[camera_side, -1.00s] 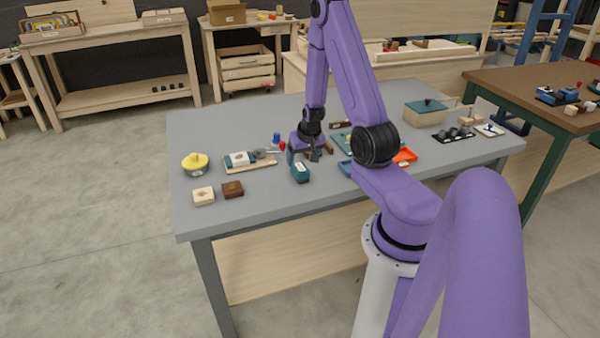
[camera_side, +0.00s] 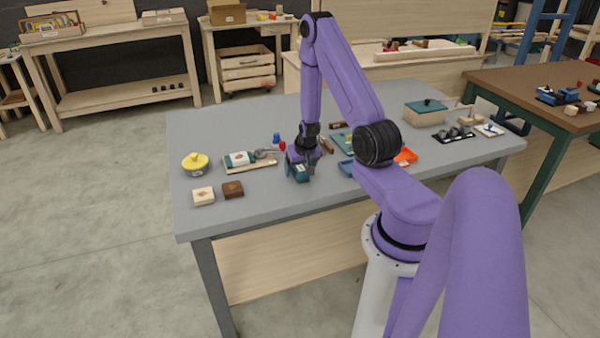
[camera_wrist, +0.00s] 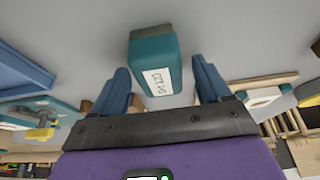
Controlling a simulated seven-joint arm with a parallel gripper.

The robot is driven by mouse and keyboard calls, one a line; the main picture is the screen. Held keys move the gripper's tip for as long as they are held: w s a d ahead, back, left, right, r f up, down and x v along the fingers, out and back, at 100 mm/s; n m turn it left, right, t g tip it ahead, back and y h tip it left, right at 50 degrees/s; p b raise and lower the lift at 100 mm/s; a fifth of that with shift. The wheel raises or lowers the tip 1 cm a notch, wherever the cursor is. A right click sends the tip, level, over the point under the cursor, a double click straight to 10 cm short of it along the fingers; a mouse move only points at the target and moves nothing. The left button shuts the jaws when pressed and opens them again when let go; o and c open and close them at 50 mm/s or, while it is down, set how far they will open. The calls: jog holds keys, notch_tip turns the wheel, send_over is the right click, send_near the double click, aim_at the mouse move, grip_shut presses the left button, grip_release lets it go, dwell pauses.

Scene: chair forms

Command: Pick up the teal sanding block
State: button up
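The teal sanding block (camera_side: 302,174), with a grey layer and a white printed label, sits on the grey table. In the wrist view the block (camera_wrist: 155,50) stands just beyond and between my two blue fingers. My gripper (camera_wrist: 160,72) is open, with a gap showing on both sides of the block. In the side view my gripper (camera_side: 299,167) points down, low over the block, and its fingers partly hide it. I cannot tell whether the fingertips touch the table.
A wooden board (camera_side: 250,164) with a teal-and-white item lies left of my gripper. A yellow-lidded tin (camera_side: 196,164), a pale block (camera_side: 203,196) and a brown block (camera_side: 232,189) lie farther left.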

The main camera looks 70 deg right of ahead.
aim_at(300, 167)
jog(key=c, duration=0.9)
jog(key=shift+r, duration=0.1)
jog(key=shift+r, duration=4.9)
